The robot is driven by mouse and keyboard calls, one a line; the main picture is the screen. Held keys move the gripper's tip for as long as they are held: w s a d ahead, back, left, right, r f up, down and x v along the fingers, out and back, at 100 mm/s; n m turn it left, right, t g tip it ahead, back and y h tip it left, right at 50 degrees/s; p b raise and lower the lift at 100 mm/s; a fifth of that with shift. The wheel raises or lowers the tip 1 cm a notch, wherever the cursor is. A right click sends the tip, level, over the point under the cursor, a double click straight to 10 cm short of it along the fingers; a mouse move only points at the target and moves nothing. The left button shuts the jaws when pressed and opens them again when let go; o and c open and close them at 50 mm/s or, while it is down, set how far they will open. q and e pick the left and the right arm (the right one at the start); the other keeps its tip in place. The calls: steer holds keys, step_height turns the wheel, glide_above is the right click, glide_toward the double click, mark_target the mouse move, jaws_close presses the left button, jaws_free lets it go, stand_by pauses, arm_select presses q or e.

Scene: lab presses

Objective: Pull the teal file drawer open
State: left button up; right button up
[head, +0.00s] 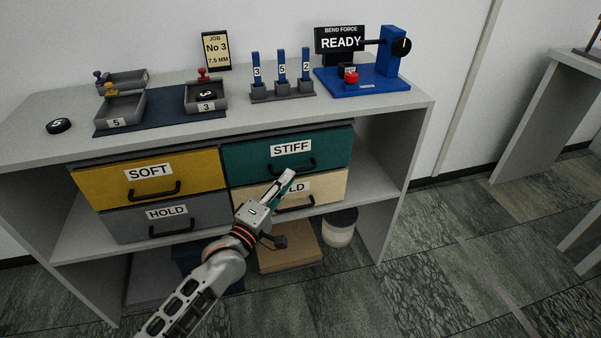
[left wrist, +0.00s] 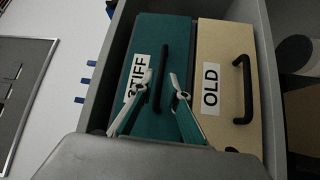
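The teal drawer (head: 243,163) labelled STIFF sits at the upper right of a block of drawers under the bench top. It looks shut. Its black bar handle (head: 306,163) is at the front. My left gripper (head: 286,177) reaches up to it from below, tips close to the handle. In the left wrist view the teal drawer (left wrist: 178,42) fills the middle. The open fingers of my left gripper (left wrist: 159,82) lie on either side of the black handle (left wrist: 163,65). Contact with the handle cannot be made out. My right gripper is not in view.
A yellow SOFT drawer (head: 105,187) is left of the teal one. A grey HOLD drawer (head: 200,222) and a cream drawer (head: 330,186), its label partly covered by my gripper, are below. A cardboard box (head: 290,250) and a white tub (head: 340,235) stand underneath.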

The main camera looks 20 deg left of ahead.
mark_target(295, 170)
arm_select(q)
steer(key=b+x, duration=0.1)
steer(key=x, duration=0.3)
steer(key=shift+w+d, duration=0.1)
steer(key=shift+w, duration=0.3)
jaws_close()
